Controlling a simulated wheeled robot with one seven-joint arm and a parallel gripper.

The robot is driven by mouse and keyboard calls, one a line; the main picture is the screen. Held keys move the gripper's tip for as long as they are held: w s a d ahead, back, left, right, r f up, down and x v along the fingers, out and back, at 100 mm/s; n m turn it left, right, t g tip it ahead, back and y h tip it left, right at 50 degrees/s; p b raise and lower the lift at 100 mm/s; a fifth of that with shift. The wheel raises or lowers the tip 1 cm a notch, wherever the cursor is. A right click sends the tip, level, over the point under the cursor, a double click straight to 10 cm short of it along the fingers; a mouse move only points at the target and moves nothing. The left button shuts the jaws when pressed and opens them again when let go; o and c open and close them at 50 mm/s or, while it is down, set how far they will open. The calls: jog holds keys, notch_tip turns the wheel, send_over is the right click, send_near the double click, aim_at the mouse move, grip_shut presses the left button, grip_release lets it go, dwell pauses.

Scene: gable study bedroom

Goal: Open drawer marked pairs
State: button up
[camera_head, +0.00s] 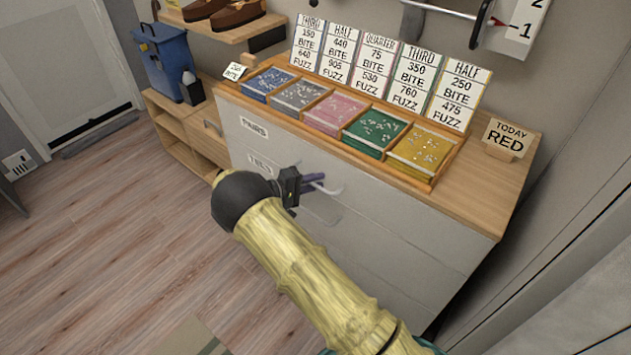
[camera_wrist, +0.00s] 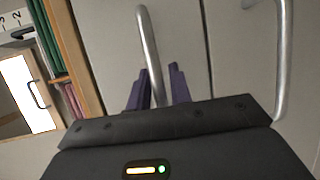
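The top drawer (camera_head: 290,152) of the white dresser has a label reading PAIRS (camera_head: 254,128) at its upper left. Its front looks flush with the dresser. Its metal bar handle (camera_wrist: 148,42) runs between the two purple fingers of my gripper (camera_wrist: 157,88) in the wrist view. In the head view my gripper (camera_head: 312,182) is at the dresser front and partly hides the handle. A second drawer handle (camera_wrist: 285,60) shows to the right in the wrist view.
A second label (camera_head: 260,165), hard to read, marks the drawer below. A wooden tray (camera_head: 437,182) of coloured card stacks and a TODAY RED sign (camera_head: 507,138) stand on top. A blue bin (camera_head: 165,60) stands to the left.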

jog(key=shift+w+d, duration=0.1)
jog(key=shift+d, duration=0.1)
jog(key=shift+c, duration=0.2)
grip_shut()
jog(key=shift+a, duration=0.1)
jog(key=s+a, duration=1.6)
jog(key=s, duration=0.5)
jog(key=shift+a, duration=0.1)
